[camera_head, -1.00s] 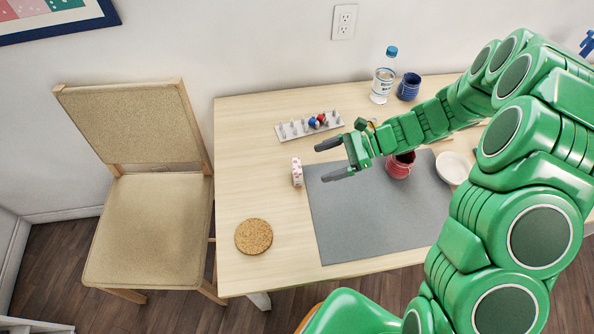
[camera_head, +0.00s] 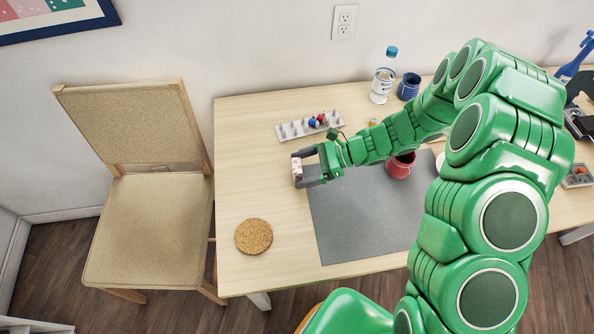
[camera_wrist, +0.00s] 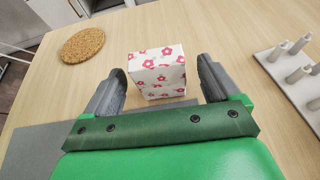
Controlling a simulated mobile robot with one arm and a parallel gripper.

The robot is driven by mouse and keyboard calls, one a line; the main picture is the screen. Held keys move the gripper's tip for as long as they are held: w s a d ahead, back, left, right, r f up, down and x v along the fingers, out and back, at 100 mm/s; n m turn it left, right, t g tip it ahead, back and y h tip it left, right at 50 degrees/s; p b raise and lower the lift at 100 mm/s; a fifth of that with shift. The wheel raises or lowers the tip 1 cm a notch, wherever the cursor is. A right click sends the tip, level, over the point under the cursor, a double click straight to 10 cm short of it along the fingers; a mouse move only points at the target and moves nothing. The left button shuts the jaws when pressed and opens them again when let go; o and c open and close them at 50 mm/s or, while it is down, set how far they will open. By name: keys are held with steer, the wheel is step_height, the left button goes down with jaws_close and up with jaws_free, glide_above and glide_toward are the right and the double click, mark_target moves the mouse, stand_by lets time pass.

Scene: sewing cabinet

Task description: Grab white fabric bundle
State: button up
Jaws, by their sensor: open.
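The white fabric bundle (camera_wrist: 158,74) has pink flowers and stands as a small block on the wooden table. In the head view the bundle (camera_head: 297,170) is by the mat's upper left corner, partly covered by my gripper. My gripper (camera_head: 301,168) is open, with its fingers on either side of the bundle. In the wrist view my gripper (camera_wrist: 156,84) has one finger left and one right of the bundle, with a visible gap on each side.
A pegged rack (camera_head: 308,127) with small coloured items is just behind my gripper. A cork coaster (camera_head: 253,236) lies at the front left. A red cup (camera_head: 400,166) stands on the grey mat (camera_head: 350,225). A bottle (camera_head: 382,84) and blue mug (camera_head: 409,86) are at the back.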

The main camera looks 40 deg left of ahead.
steer(key=shift+x, duration=1)
steer(key=c, duration=1)
